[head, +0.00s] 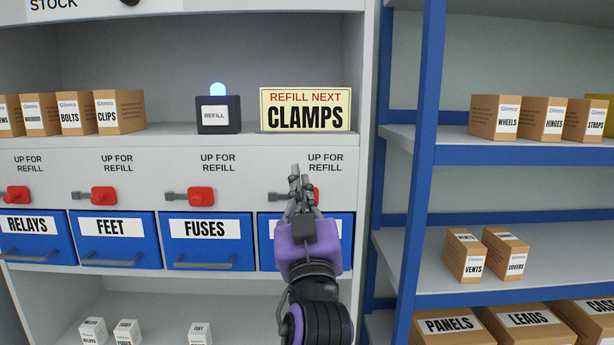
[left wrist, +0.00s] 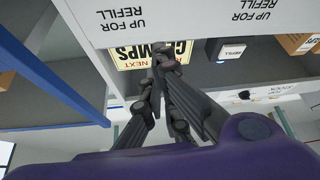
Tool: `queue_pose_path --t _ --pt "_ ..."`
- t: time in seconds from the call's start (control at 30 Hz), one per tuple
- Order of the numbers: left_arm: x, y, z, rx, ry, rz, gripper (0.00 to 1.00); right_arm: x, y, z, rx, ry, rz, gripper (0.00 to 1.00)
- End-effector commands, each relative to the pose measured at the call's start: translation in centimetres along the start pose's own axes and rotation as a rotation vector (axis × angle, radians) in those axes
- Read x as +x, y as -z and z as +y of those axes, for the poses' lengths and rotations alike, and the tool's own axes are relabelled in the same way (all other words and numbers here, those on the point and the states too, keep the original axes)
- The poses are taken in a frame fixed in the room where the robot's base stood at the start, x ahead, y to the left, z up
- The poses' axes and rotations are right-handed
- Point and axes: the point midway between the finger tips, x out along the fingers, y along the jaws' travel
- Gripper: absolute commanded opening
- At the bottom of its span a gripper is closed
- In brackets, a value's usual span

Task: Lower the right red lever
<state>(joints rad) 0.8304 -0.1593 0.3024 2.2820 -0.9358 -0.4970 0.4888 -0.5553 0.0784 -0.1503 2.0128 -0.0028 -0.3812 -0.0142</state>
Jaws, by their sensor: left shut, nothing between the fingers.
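The rightmost red lever (head: 316,193) sits on the grey panel under its "UP FOR REFILL" label. Its grey end (head: 278,197) shows to the left of my gripper, and its middle is hidden behind the fingers. It looks level, like the other levers. My left gripper (head: 296,172) is shut and empty, its fingers pointing up in front of this lever. I cannot tell whether they touch it. In the left wrist view the shut fingers (left wrist: 163,62) show against the upside-down panel and sign; no red lever can be made out there.
Other red levers (head: 200,196) line the panel to the left. Blue bins (head: 207,255) sit below; the rightmost is partly hidden by my gripper. A "CLAMPS" sign (head: 305,110) and a box with a lit blue lamp (head: 218,114) stand above. A blue rack post (head: 420,150) rises at right.

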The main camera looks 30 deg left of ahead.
Motion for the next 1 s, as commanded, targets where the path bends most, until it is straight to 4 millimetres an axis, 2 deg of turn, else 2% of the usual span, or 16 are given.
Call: queue_pose_path --t 0.1,0.23,0.4,0.9,0.97,1.0 --pt "-1.7 -0.1 -0.2 -0.001 -0.001 -0.001 0.00 0.4 0.0 -0.4 0.006 0.004 0.004 0.40" --pt "-2.5 0.1 -0.3 -0.002 -0.001 0.001 0.00 0.5 0.9 -0.4 0.005 0.004 0.021 0.40" --pt "-2.7 0.3 -0.3 -0.002 -0.001 0.003 0.00 0.6 1.3 -0.3 0.003 0.003 0.029 0.40" --pt "-2.6 0.3 -0.2 0.021 -0.004 0.004 0.00 0.6 0.9 -0.2 0.002 0.002 0.022 0.40" --pt "-2.6 -0.2 0.5 0.022 -0.028 -0.007 0.00 0.6 0.9 -0.2 0.004 0.002 0.021 0.40" --pt "-2.6 -0.8 1.6 0.016 -0.058 -0.018 0.00 0.6 0.8 -0.2 0.005 0.002 0.020 0.40"
